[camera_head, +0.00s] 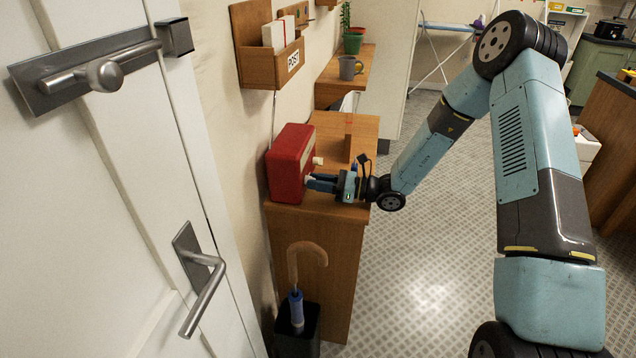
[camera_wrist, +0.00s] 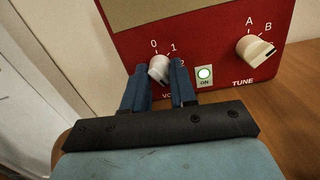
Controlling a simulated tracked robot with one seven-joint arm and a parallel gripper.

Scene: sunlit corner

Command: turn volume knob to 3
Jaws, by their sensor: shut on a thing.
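The red radio (camera_head: 288,165) stands on a wooden cabinet against the wall, and its front panel (camera_wrist: 125,48) fills the top of the wrist view. The white volume knob (camera_wrist: 159,69) is at the panel's lower left, with 0, 1 and 2 readable around it. My gripper (camera_wrist: 160,67) is shut on this knob, one blue finger on each side. In the head view my gripper (camera_head: 308,182) reaches the radio's front from the right. The fingers cover part of the dial and the "VOLUME" lettering; the 3 mark is not visible, and the knob's exact pointer setting is unclear.
A white tune knob (camera_wrist: 256,51) marked A and B sits to the right, with a lit ON button (camera_wrist: 204,74) between the knobs. An umbrella stand (camera_head: 297,335) is below, and a door (camera_head: 130,180) at left.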

